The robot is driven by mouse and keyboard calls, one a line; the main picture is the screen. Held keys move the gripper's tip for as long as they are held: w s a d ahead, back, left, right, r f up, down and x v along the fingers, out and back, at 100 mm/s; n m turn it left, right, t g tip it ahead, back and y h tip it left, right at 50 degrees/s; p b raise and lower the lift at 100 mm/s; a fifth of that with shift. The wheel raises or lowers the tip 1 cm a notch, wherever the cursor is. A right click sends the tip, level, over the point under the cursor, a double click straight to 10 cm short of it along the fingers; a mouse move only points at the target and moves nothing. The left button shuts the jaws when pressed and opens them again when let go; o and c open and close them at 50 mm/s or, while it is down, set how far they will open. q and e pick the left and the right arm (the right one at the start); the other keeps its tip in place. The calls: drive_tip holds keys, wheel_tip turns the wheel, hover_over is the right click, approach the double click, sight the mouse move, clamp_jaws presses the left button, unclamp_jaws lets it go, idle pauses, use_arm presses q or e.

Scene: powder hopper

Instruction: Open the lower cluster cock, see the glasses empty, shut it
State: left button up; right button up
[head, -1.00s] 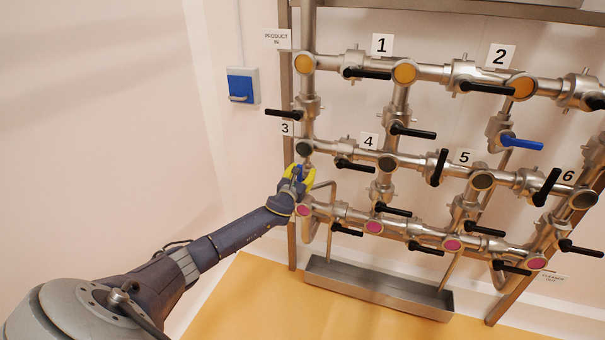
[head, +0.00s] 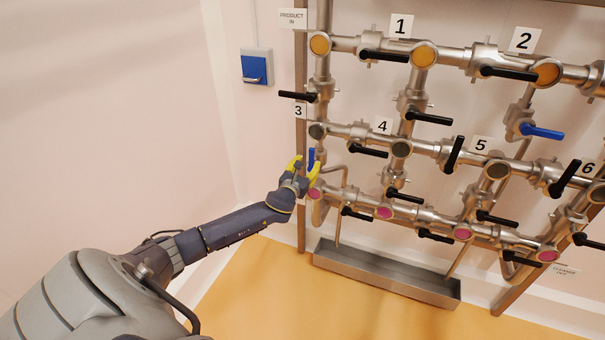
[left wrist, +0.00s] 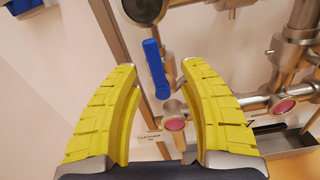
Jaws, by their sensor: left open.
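A cock with a blue lever (head: 311,157) is at the lower left of the pipework. My left gripper (head: 305,165) is open in front of it. In the left wrist view the upright blue lever (left wrist: 155,68) shows between and beyond the two yellow fingers (left wrist: 158,75), and I see no grip on it. The bottom pipe carries several pink sight glasses (head: 384,212); one pink glass (left wrist: 174,124) shows below the lever in the left wrist view. The middle row has dark glasses (head: 401,148), the top row amber ones (head: 424,54). My right gripper is not in view.
Several cocks with black levers (head: 393,194) stick out from the pipes. Another blue lever (head: 541,131) is at the right. A metal trough (head: 390,272) lies below the pipework. A blue and grey wall box (head: 256,67) hangs at the upper left.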

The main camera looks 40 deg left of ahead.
use_arm(q)
drive_tip(key=shift+v, duration=2.6)
drive_tip(key=shift+d, duration=0.1)
